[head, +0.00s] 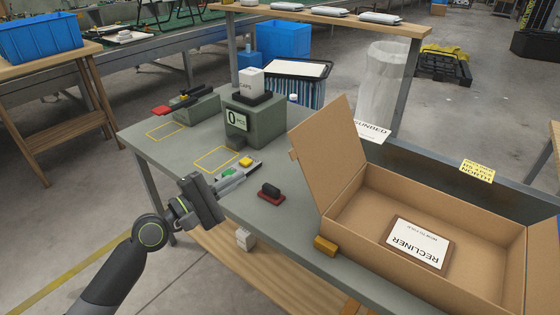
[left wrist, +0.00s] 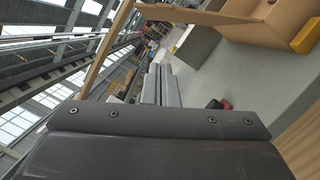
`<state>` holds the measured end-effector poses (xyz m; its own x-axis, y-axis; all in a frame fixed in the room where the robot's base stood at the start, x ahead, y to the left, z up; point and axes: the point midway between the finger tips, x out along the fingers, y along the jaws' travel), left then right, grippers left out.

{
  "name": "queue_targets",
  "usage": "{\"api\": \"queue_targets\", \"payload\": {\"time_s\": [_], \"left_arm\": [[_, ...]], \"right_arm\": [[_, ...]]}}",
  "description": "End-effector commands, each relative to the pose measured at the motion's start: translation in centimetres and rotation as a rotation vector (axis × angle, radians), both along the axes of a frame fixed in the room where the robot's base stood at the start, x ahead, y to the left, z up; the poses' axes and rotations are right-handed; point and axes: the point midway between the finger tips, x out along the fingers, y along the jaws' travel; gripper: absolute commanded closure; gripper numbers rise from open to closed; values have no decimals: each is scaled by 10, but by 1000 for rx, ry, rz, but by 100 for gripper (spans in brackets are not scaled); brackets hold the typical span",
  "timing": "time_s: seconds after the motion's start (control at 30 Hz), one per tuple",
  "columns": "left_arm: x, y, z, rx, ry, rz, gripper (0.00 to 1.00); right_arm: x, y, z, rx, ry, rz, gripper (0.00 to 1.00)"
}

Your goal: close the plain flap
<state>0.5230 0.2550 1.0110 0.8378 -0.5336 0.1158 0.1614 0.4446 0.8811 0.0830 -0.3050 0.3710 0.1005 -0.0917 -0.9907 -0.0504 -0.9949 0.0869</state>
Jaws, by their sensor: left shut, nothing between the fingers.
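An open cardboard box (head: 431,271) stands on the right of the grey-green table. A plain brown flap (head: 330,157) stands raised at its left end, tilted outward. A card reading "RECLINER" (head: 418,243) lies inside the box. My left gripper (head: 256,168) is left of the flap, apart from it, over the table. It is shut and empty, and its fingers also show in the left wrist view (left wrist: 161,86). Part of the cardboard box shows at the top right of that view (left wrist: 262,22). My right gripper is not in view.
A black and red stamp (head: 271,193) lies between my left gripper and the box. A tan block (head: 326,245) sits by the box's near left corner. A grey-green stand with a counter (head: 257,117) is behind the gripper. A yellow label (head: 478,170) is behind the box.

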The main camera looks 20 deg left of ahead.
Motion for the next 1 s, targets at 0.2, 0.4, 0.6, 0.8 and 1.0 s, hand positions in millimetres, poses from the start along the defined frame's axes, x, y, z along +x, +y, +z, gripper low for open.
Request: {"api": "queue_targets", "payload": {"time_s": [0.2, 0.4, 0.6, 0.8, 1.0], "left_arm": [[32, -21, 8, -4, -3, 0, 100], [68, -43, 12, -3, -2, 0, 100], [67, -67, 25, -1, -1, 0, 100], [63, -78, 29, 3, -1, 2, 100], [62, -80, 29, 3, 0, 2, 100]], "right_arm": [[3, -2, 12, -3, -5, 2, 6], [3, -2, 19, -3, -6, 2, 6], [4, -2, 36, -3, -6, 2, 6], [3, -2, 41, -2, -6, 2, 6], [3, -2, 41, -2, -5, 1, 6]]}}
